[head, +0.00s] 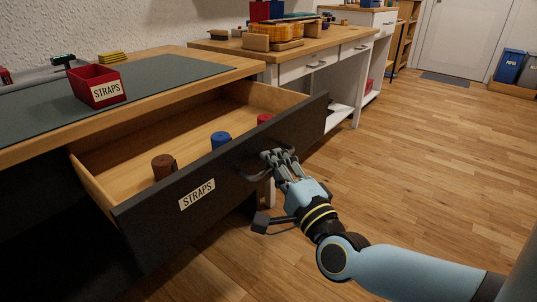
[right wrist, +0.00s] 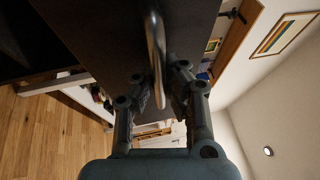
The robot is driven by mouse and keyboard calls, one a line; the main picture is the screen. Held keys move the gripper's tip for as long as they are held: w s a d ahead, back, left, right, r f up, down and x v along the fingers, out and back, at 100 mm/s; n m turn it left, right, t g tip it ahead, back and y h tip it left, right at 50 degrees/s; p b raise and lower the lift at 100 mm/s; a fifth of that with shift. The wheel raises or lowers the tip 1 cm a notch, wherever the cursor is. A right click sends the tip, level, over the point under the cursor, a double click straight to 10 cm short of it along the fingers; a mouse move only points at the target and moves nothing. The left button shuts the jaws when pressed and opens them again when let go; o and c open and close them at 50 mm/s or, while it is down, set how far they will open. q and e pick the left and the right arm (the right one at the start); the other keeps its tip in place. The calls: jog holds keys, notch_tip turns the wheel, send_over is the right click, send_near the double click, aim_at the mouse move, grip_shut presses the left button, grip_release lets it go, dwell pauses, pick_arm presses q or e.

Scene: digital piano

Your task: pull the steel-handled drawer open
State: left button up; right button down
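The drawer (head: 221,185) has a dark front with a STRAPS label and stands pulled well out of the left workbench, its wooden inside showing. Its curved steel handle (head: 252,174) is on the right half of the front. My right gripper (head: 279,158) is at the handle, with its fingers on either side of the bar. Exact finger contact is partly hidden. My left gripper is not in view.
Brown (head: 163,166), blue (head: 220,139) and red (head: 264,119) rolls are in the drawer. A red STRAPS bin (head: 97,86) stands on the bench mat. A second bench (head: 325,45) with white drawers stands beyond. The wooden floor (head: 440,170) at right is clear.

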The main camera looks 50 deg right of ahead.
jog(key=shift+f, duration=0.25)
jog(key=c, duration=1.6)
grip_release()
jog(key=shift+a, duration=0.1)
jog(key=shift+c, duration=0.2)
jog(key=shift+r, duration=0.1)
jog(key=v, duration=1.2)
jog(key=shift+w+r, duration=0.1)
